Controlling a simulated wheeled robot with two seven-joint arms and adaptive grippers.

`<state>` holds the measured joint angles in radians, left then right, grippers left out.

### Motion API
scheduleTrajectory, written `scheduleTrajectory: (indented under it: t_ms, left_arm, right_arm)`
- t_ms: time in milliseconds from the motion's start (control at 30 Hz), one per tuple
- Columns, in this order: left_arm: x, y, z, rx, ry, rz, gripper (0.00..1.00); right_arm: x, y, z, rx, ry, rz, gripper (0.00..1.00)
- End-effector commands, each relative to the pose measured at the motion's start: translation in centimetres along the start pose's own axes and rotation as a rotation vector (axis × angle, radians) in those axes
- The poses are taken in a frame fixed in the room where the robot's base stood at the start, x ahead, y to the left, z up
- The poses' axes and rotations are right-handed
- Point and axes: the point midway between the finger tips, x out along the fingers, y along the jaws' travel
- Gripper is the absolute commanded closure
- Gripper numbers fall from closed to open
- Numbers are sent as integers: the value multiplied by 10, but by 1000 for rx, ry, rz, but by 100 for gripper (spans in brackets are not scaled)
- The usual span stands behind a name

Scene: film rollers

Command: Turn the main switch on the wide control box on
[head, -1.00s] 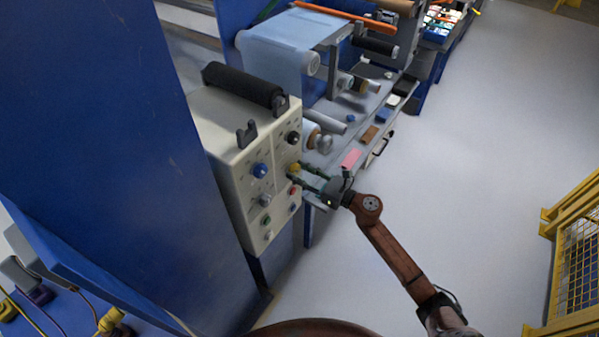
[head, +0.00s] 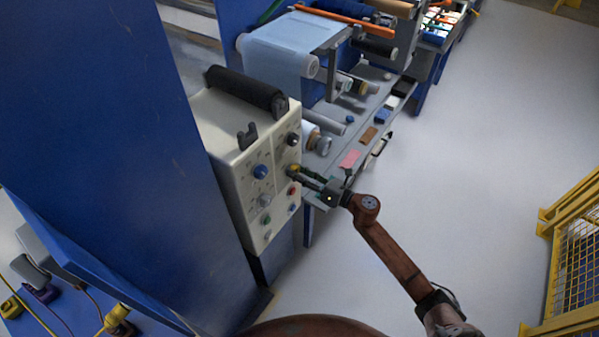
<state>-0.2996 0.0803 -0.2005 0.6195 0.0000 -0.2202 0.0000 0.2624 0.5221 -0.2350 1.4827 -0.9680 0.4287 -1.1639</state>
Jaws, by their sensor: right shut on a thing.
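The wide control box (head: 215,125), cream-coloured, stands against the blue panel left of centre in the head view. Its front carries several knobs and buttons: a blue knob (head: 261,171), a black knob (head: 293,139), a yellow knob (head: 294,168), a red button (head: 292,190) and a green button (head: 267,219). My right gripper (head: 297,174) reaches in from the right and is shut on the yellow knob, its fingers partly covering it. The knob's exact angle is too small to tell. My left gripper is not in view.
A yellow fence (head: 575,245) stands at right. The grey floor (head: 480,150) between is clear.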

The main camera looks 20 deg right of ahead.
Motion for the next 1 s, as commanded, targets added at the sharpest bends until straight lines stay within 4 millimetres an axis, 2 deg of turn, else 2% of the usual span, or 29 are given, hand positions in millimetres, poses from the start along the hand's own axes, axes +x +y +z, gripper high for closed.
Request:
scheduleTrajectory:
  t_ms: [600,1000]
  left_arm:
    - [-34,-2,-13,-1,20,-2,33]
    - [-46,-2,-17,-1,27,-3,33]
  right_arm:
    - [0,-1,3,567,-2,-2,88]
    - [0,-3,2,784,-3,-3,88]
